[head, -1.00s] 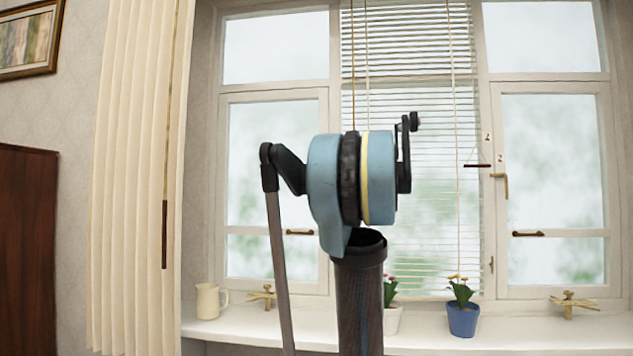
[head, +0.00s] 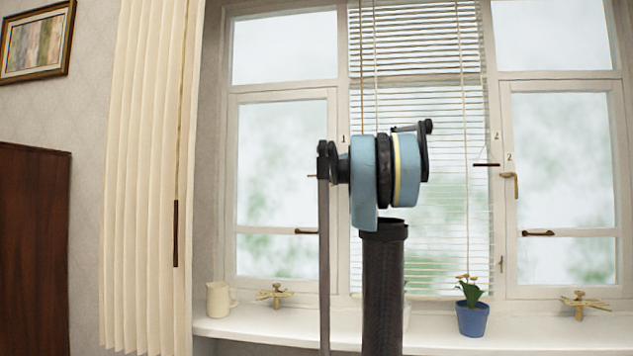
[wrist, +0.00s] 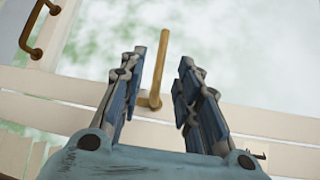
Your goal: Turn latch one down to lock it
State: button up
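Latch one, a brass handle (wrist: 160,65), stands between my fingers in the wrist view, with its pivot on the white window frame. It lies about crosswise to that frame, over the glass side. In the head view a small brass tip (head: 311,176) shows just left of my arm, below a "1" label; the rest of the latch is hidden. My gripper (wrist: 160,68) is open, with one blue-grey finger on each side of the latch. Neither finger clearly touches it. In the head view my arm hides the gripper.
Latch two (head: 514,184) hangs on the right window, its arm down. Brass pull handles sit on both windows, the left one (head: 306,231) near latch one. Blinds (head: 440,240) cover the middle. The sill (head: 255,330) holds a cream jug (head: 219,299) and a blue flowerpot (head: 472,319).

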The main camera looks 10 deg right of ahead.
aim_at(319, 176)
jog(key=x, duration=0.6)
jog(key=shift+w+a, duration=0.15)
jog(key=shift+w, duration=0.2)
grip_shut()
